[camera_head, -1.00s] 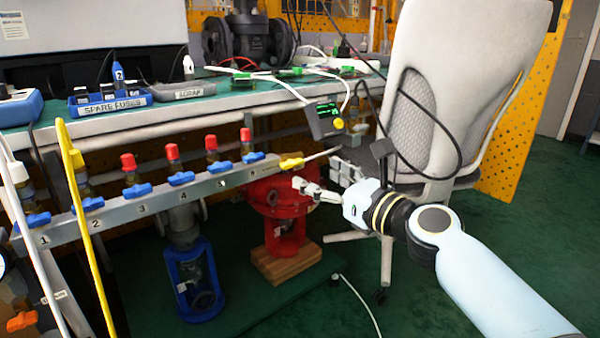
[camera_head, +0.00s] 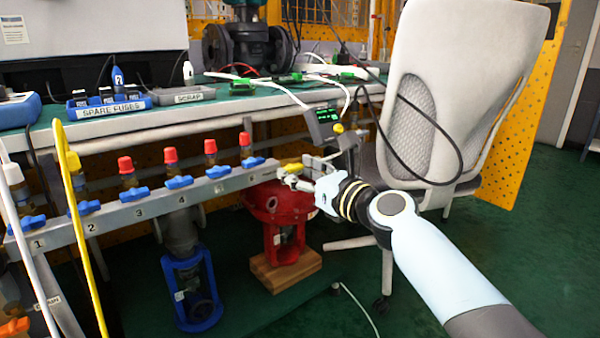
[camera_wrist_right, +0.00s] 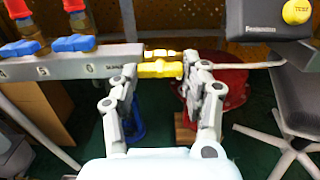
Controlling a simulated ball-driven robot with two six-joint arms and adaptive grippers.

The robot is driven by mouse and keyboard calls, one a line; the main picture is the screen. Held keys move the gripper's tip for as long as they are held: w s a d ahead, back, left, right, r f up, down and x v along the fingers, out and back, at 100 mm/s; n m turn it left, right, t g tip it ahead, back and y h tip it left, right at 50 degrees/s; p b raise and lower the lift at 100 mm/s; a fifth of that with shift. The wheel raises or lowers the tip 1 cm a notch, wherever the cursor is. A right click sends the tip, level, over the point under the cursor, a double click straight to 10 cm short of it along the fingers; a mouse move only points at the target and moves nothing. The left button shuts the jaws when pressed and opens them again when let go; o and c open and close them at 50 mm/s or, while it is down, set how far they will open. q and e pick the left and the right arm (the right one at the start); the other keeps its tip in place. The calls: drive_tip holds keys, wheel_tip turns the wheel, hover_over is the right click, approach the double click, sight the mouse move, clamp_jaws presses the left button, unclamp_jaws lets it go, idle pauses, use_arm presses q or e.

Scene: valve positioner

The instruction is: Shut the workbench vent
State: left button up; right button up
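A yellow valve handle (camera_head: 291,167) sits at the right end of a grey manifold bar (camera_head: 150,206) along the workbench front. In the right wrist view the yellow handle (camera_wrist_right: 160,70) lies crosswise, with brass fittings just above it. My right gripper (camera_wrist_right: 160,78) is open, with one finger at each end of the handle. The fingertips look very close to it; whether they touch is unclear. In the head view the right gripper (camera_head: 290,178) is just below the handle and partly overlaps it. My left gripper is not in view.
Several blue handles with red caps line the manifold. A handheld device (camera_head: 324,125) with a yellow button hangs right of the handle. A red valve body (camera_head: 282,203) stands below. An office chair (camera_head: 455,90) is at the right. White and yellow hoses cross at the left.

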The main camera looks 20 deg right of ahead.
drive_tip(key=c, duration=0.4)
drive_tip(key=shift+o, duration=0.2)
